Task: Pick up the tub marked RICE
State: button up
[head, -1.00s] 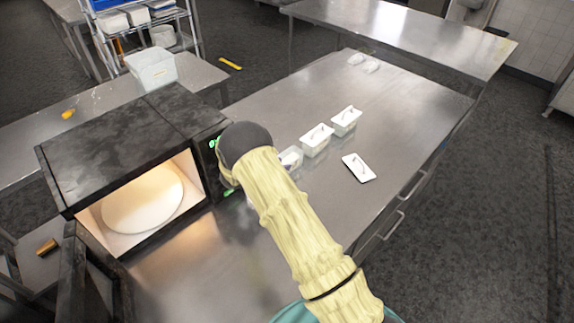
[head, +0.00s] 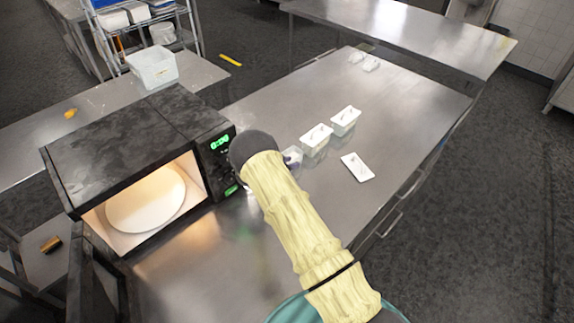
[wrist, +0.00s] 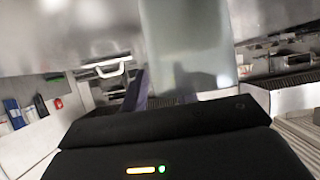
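The far tub (head: 346,120) and the middle tub (head: 316,140) look lidded, with a dark mark on top. The near tub (head: 292,156) is partly hidden by my arm and seems open. A flat white lid (head: 357,167) lies to their right. No marking is legible, so I cannot tell which is RICE.
An open black microwave (head: 135,150) with a lit turntable plate (head: 146,200) stands left of my arm. Small clear items (head: 371,65) lie at the table's far end. A translucent bin (head: 153,68) stands on the left bench. The right side of the table is clear.

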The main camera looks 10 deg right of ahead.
jog(key=shift+c, duration=0.2)
grip_shut()
jog(key=shift+r, duration=0.1)
notch_tip(320, 180, up, 10)
jog(key=b, duration=0.3)
dwell(0.5)
